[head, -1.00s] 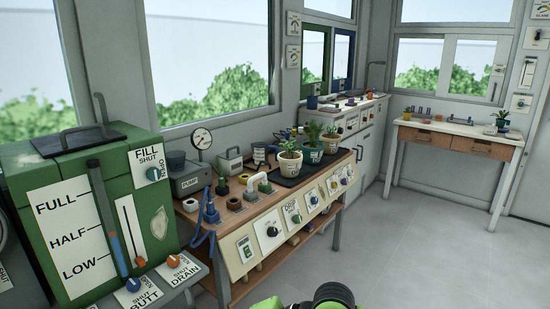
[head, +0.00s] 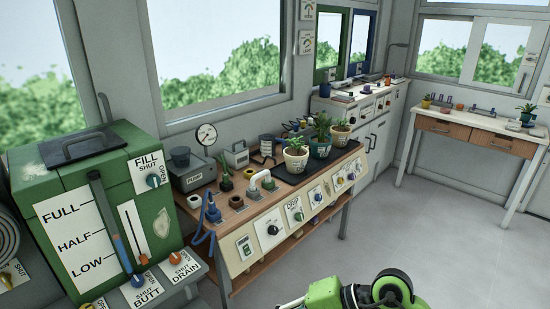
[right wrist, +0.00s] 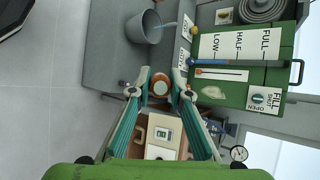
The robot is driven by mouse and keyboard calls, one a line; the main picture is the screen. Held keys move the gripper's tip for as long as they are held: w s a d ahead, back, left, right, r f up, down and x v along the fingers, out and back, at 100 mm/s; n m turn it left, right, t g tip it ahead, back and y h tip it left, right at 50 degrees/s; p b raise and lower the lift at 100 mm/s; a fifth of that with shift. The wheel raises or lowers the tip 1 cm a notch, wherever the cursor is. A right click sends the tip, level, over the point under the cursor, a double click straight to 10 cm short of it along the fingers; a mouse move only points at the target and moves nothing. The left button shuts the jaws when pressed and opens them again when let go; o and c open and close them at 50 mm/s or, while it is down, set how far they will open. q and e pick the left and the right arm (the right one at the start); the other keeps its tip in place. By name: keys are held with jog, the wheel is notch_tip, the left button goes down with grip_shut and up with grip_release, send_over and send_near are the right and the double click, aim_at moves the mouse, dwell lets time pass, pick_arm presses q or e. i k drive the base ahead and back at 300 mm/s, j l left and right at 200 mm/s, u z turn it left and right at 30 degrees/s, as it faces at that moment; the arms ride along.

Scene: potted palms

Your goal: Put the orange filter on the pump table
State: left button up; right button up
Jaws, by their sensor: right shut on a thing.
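My right gripper (right wrist: 160,84) is shut on a small round orange-brown thing with a pale centre, the orange filter (right wrist: 160,88), in the right wrist view. Its two fingers close on it from either side. The pump table (head: 224,213) has a wooden top and stands along the window wall in the head view, with a grey pump box (head: 191,178) at its left end. In the head view only my green right arm shows at the bottom edge; the filter is out of sight there. My left gripper is not in view.
The table carries ring-shaped fittings (head: 236,202), a blue hose (head: 211,213), a white bent pipe (head: 261,180) and potted plants on a dark tray (head: 326,168). A green tank (head: 75,215) stands left. A grey bucket (right wrist: 144,27) shows in the wrist view. Floor ahead is open.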

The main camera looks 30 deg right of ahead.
aim_at(267, 163)
jog(key=i+l, duration=0.15)
jog(key=l, duration=0.2)
jog(key=i+l+u, duration=0.1)
jog(key=l, duration=0.25)
jog(key=i+l, duration=0.25)
jog(key=i+l+u, duration=0.1)
jog(key=l, duration=0.35)
jog(key=i+l, duration=0.2)
jog(key=l, duration=0.15)
jog(key=i+l+u, duration=0.1)
jog(key=l, duration=0.3)
